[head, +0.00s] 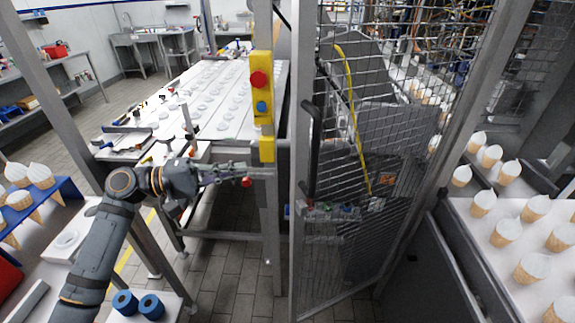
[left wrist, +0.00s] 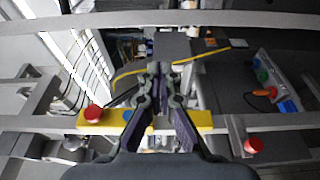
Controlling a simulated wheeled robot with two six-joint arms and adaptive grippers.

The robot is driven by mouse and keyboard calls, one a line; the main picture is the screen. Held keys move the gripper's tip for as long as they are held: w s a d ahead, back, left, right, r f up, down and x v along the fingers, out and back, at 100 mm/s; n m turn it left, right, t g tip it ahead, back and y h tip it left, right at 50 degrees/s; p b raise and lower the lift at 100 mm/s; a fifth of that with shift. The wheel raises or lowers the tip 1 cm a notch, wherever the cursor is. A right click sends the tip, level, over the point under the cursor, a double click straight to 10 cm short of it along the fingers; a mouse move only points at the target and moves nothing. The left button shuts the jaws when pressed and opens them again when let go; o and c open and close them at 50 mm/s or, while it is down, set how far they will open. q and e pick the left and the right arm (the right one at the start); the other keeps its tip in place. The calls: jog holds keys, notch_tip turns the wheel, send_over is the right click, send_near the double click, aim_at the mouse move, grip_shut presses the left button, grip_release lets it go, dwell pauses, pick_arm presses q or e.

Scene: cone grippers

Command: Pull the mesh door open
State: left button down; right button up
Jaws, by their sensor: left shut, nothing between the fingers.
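The mesh door (head: 385,130) stands in the middle right of the head view, a grey metal frame filled with wire mesh. A dark vertical bar handle (head: 312,150) is on its left upright. A gap shows between this upright and the post with the yellow strips. My left gripper (head: 245,170) is shut and empty, left of the handle and apart from it, by the post. In the left wrist view its closed fingers (left wrist: 160,72) point up the picture, over the yellow strip. My right gripper is not in view.
The yellow strip (head: 262,90) on the post carries a red button (head: 258,79) and a blue one. A white worktable (head: 215,90) stands behind. Cones fill a tray (head: 480,235) at right; another blue stand (head: 60,190) holds cones at left. Tiled floor is free below the door.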

aim_at(292, 175)
pick_arm(q)
jog(key=d+p, duration=0.2)
jog(key=d, duration=0.2)
jog(key=d+p, duration=0.1)
jog(key=d, duration=0.2)
jog(key=s+d+p, duration=0.1)
jog(key=d+p, duration=0.1)
jog(key=d, duration=0.2)
jog(key=shift+d+p, duration=0.3)
jog(key=shift+w, duration=0.1)
jog(key=shift+f, duration=0.1)
